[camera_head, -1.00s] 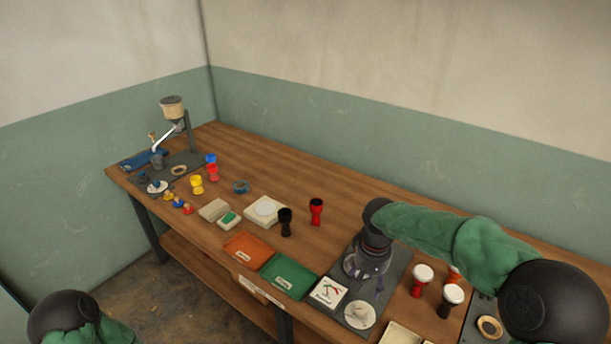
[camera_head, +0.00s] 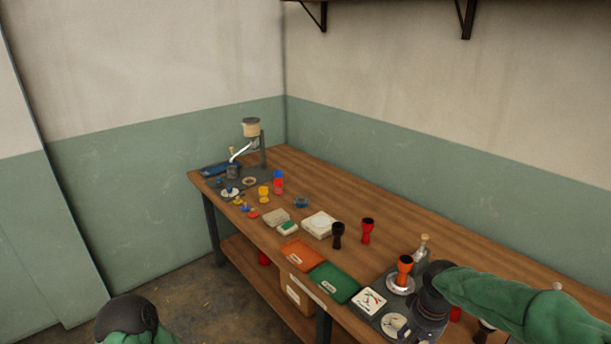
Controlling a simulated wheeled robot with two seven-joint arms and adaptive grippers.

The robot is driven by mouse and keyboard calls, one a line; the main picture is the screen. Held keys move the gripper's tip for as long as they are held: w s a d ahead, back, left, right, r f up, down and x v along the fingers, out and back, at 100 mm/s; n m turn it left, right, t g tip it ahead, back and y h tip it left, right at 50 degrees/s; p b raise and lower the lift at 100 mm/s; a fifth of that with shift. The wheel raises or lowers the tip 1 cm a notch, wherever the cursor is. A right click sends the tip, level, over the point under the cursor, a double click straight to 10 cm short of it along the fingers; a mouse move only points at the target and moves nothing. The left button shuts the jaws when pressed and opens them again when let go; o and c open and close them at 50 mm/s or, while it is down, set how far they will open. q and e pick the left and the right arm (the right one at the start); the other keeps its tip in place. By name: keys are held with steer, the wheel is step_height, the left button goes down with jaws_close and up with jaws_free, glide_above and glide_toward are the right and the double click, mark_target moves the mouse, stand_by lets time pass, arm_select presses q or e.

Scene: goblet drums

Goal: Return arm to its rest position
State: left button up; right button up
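My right arm comes in from the right in a green sleeve. Its dark gripper (camera_head: 428,312) points down at the right end of the grey station, beside an orange goblet drum (camera_head: 404,270). Its fingers are too dark and small to read. The orange drum stands upright on a round plate, apart from the gripper as far as I can see. Only a black joint and a bit of green sleeve of my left arm show at the bottom left; its gripper is out of view.
A black drum (camera_head: 338,236) and a red drum (camera_head: 367,230) stand on the wooden bench (camera_head: 330,190). An orange tray (camera_head: 302,254) and a green tray (camera_head: 334,282) lie along its front edge. A gauge card (camera_head: 369,300) lies left of my gripper. A shelf (camera_head: 400,2) hangs above.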

steer(key=s+a+f+n+y, duration=0.1)
steer(key=s+a+f+y, duration=0.1)
steer(key=a+f, duration=0.6)
steer(key=s+a+f+y, duration=0.1)
steer(key=s+a+f, duration=0.2)
steer(key=f, duration=0.9)
arm_select(q)
steer(key=shift+w, duration=0.15)
arm_select(e)
steer(key=s+a+f, duration=0.6)
steer(key=s+f, duration=0.4)
steer(key=s, duration=0.2)
steer(key=shift+m+y, duration=0.3)
steer(key=shift+m, duration=0.1)
